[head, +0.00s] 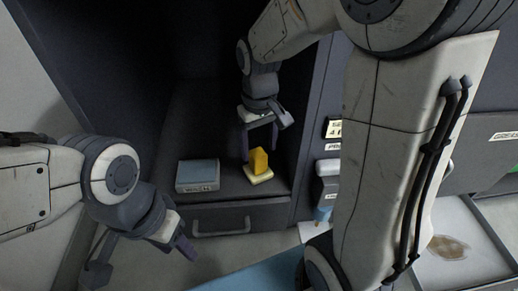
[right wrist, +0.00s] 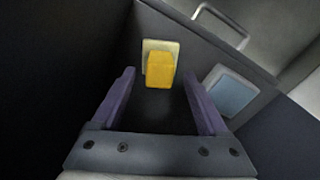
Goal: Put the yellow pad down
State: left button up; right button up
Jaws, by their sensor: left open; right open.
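The yellow pad (head: 259,161) stands on a pale cream base (head: 260,178) on the dark shelf above the drawer. In the right wrist view the yellow pad (right wrist: 159,70) shows ahead of the fingertips, with the pale base (right wrist: 150,47) behind it. My right gripper (head: 261,150) is open around or just above the pad; the fingers (right wrist: 160,87) stand apart on either side, with no contact visible. My left gripper (head: 140,260) is open and empty at the lower left, away from the shelf.
A grey-blue labelled box (head: 198,175) sits left of the pad on the shelf; it also shows in the right wrist view (right wrist: 231,93). A drawer with a handle (head: 222,231) is below. Dark cabinet walls close in the shelf. A stained tray (head: 475,268) is at right.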

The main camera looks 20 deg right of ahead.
notch_tip(320, 180, up, 6)
jog(key=p, duration=0.2)
jog(key=shift+f+p, duration=0.25)
jog(key=shift+p, duration=0.1)
jog(key=shift+s+a+r, duration=0.1)
jog(key=shift+s+a, duration=0.05)
jog(key=shift+a, duration=0.05)
pick_arm(q)
notch_tip(320, 180, up, 4)
pick_arm(e)
jog(key=s+a+n, duration=0.3)
jog(key=s+a, duration=0.3)
jog(key=s, duration=0.2)
jog(key=s+a+f+n+y, duration=0.1)
jog(key=s+a+n, duration=0.2)
jog(key=s+a, duration=0.3)
jog(key=s, duration=0.3)
jog(key=shift+s, duration=0.2)
jog(key=shift+a, duration=0.1)
pick_arm(q)
notch_tip(320, 180, up, 56)
jog(key=p, duration=5.6)
jog(key=shift+r, duration=0.2)
pick_arm(e)
notch_tip(320, 180, up, 56)
jog(key=shift+r, duration=0.15)
jog(key=shift+c, duration=0.4)
